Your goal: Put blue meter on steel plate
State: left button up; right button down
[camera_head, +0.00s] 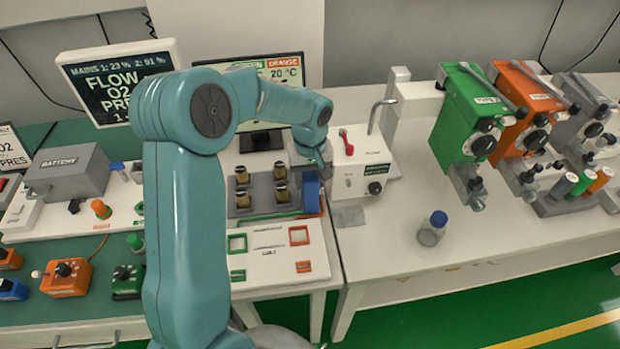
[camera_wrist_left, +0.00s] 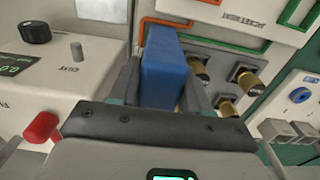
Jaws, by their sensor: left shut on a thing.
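The blue meter (camera_head: 312,193) is at the right end of the grey block with brass fittings, partly hidden by my wrist in the head view. My left gripper (camera_head: 316,174) is shut on it from above. In the left wrist view the blue meter (camera_wrist_left: 163,68) sits between the two fingers of my left gripper (camera_wrist_left: 165,85). Whether its underside touches the bench cannot be told. A small flat grey plate (camera_head: 351,215), which looks like the steel plate, lies on the right bench in front of a white box. My right gripper is not in view.
The grey block (camera_head: 242,205) with several brass fittings stands just left of the meter. The white box (camera_head: 362,165) with a red lever and black knob is at the right. A blue-capped jar (camera_head: 432,230) stands farther right. Bench around the jar is clear.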

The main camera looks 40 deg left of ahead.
pick_arm(q)
jog(key=shift+w+f, duration=0.1)
jog(key=shift+f, duration=0.4)
jog(key=shift+r, duration=0.1)
jog(key=o, duration=1.4)
jog(key=shift+f, duration=0.25)
jog(key=shift+c, duration=0.2)
jog(key=shift+r, duration=0.1)
